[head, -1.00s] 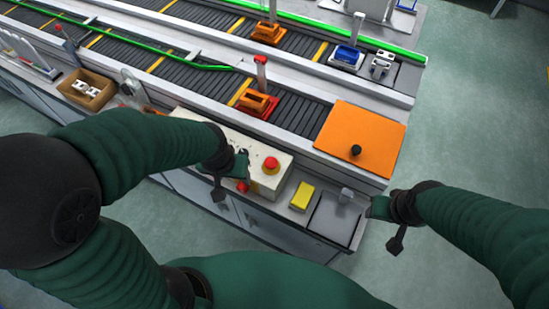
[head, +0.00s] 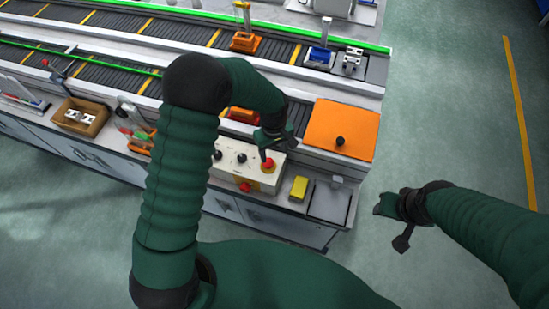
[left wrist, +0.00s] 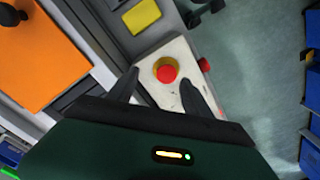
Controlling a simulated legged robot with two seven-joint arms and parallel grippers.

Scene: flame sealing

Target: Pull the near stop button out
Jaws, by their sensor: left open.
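A white control box (head: 228,168) stands at the near edge of the bench. A red stop button (head: 267,164) with a yellow collar is on its top, at the right end. A second red button (head: 245,187) sticks out of the box's front side. My left gripper (head: 266,148) is open just above the top button. In the left wrist view, the top button (left wrist: 167,73) shows between the spread fingertips (left wrist: 160,78), and the side button (left wrist: 204,65) lies beyond the right finger. I cannot tell if the fingers touch the button. My right gripper (head: 382,206) hangs off the bench's right end.
A yellow block (head: 299,187) and a grey plate (head: 330,202) lie right of the box. An orange panel (head: 335,130) with a black knob is behind. Conveyors with orange fixtures run along the back. A cardboard bin (head: 80,117) stands left. The floor at right is clear.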

